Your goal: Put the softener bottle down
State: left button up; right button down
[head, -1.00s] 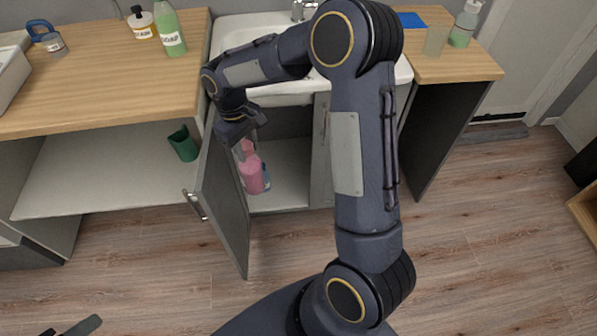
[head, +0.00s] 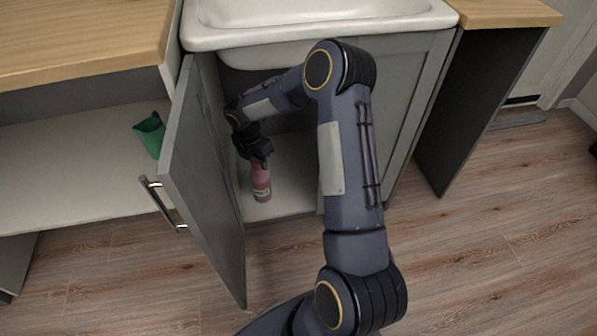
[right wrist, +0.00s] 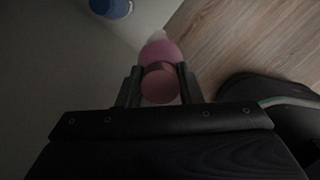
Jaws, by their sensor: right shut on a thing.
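The softener bottle (head: 261,183) is pink with a pale label. It is upright inside the open cabinet under the sink, at or just above the pale cabinet floor (head: 292,187); I cannot tell whether it touches. My right gripper (head: 260,160) is shut on its top from above. In the right wrist view the round pink cap of the bottle (right wrist: 160,84) sits between the two fingers of the right gripper (right wrist: 160,92). My left gripper is not in view.
The grey cabinet door (head: 207,180) stands open just left of the bottle, with a metal handle. The white sink (head: 310,22) is above. A blue object (right wrist: 111,7) shows in the right wrist view.

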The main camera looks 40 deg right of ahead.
jog(key=f, duration=0.1)
jog(key=w+f+n+b, duration=0.1)
jog(key=shift+d+f, duration=0.35)
jog(key=shift+d, duration=0.05)
jog(key=shift+w+d+f, duration=0.15)
jog(key=shift+d+f, duration=0.05)
pick_arm(q)
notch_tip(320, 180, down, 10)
jog(key=b, duration=0.8)
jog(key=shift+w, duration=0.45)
pick_arm(e)
jog(key=w+d+f, duration=0.2)
jog(key=d+f, duration=1)
jog(key=d, duration=0.1)
jog(key=shift+d+f, duration=0.3)
jog(key=shift+f, duration=0.05)
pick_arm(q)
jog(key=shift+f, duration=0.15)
pick_arm(e)
jog(key=shift+f, duration=0.2)
jog(key=c, duration=1)
grip_release()
